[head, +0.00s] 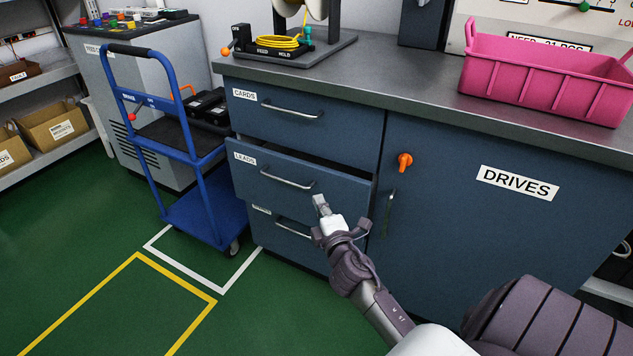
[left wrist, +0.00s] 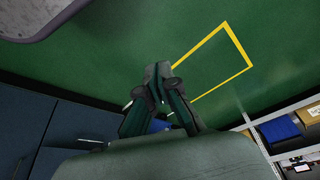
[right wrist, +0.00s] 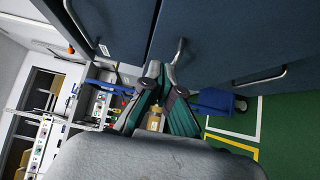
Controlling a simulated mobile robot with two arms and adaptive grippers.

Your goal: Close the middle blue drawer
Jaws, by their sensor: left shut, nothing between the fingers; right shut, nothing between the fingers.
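The middle blue drawer (head: 300,180), labelled LEADS, stands partly pulled out of the blue cabinet, with a dark gap above its front. Its bar handle (head: 287,180) runs across the front. My right gripper (head: 320,203) is shut and empty at the right part of this drawer front, right of the handle; I cannot tell whether it touches. The right wrist view shows its closed fingers (right wrist: 155,72) close to blue fronts and a metal handle. My left gripper (left wrist: 160,72) shows only in the left wrist view, shut and empty, with green floor beyond.
The CARDS drawer (head: 310,125) above is shut. A lower drawer (head: 290,235) is partly hidden. The DRIVES door (head: 490,230) with an orange knob (head: 404,162) is at right. A blue cart (head: 195,215) stands left of the cabinet. A pink bin (head: 545,85) sits on the countertop.

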